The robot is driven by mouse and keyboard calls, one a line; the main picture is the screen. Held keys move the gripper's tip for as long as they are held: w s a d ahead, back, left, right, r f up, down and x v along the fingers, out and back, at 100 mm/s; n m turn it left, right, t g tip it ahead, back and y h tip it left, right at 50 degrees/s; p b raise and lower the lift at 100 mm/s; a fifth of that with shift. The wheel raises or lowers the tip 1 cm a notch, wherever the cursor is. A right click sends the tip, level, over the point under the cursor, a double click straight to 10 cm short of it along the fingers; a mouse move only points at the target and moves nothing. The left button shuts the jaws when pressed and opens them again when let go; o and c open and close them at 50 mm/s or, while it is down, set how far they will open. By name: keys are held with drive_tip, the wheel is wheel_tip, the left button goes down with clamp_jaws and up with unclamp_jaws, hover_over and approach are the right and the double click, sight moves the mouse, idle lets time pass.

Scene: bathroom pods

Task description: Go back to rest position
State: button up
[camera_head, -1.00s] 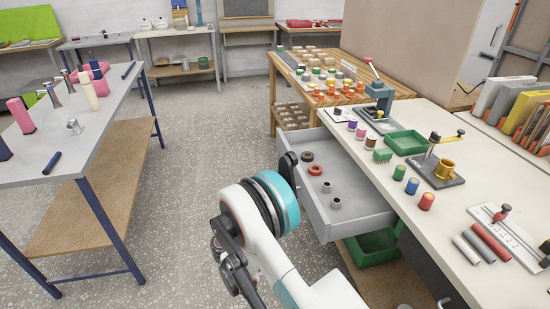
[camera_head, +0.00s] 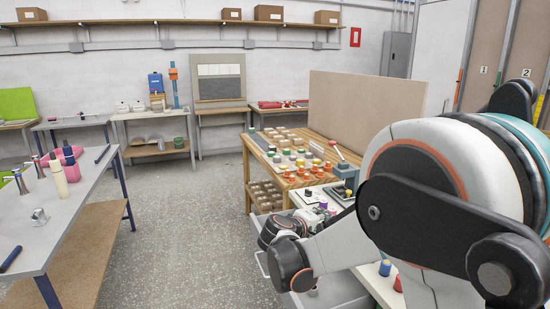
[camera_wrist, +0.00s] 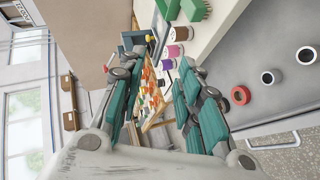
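My gripper (camera_wrist: 156,78) shows in the wrist view with its two teal-and-grey fingers spread apart. Nothing is between them. Beyond the fingers lie the white bench top and a wooden table of small parts. In the head view my white and black arm is raised and fills the right side, close to the camera. My gripper cannot be made out there.
An open grey drawer (camera_wrist: 285,100) holds several rings and stands beside the gripper. A grey table (camera_head: 75,195) stands left. The floor (camera_head: 190,220) between is clear.

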drive_tip(key=s+d+r+m+g+y+p, duration=0.1)
drive_tip(key=s+d+r+m+g, duration=0.15)
drive_tip(key=s+d+r, duration=0.85)
drive_tip(key=s+a+f+m+y+b, duration=0.1)
drive_tip(key=s+f, duration=0.3)
drive_tip(key=s, duration=0.4)
drive_tip(key=s+a+f+m+g+y+b, duration=0.1)
drive_tip(key=s+a+f+m+y+b, duration=0.1)
drive_tip(key=s, duration=0.7)
drive_tip(key=s+a+f+m+y+b, duration=0.2)
drive_tip(key=s+a+f+y, duration=0.2)
drive_tip(key=s, duration=0.5)
wheel_tip(320, 180, down, 2)
drive_tip(key=shift+f, duration=0.15)
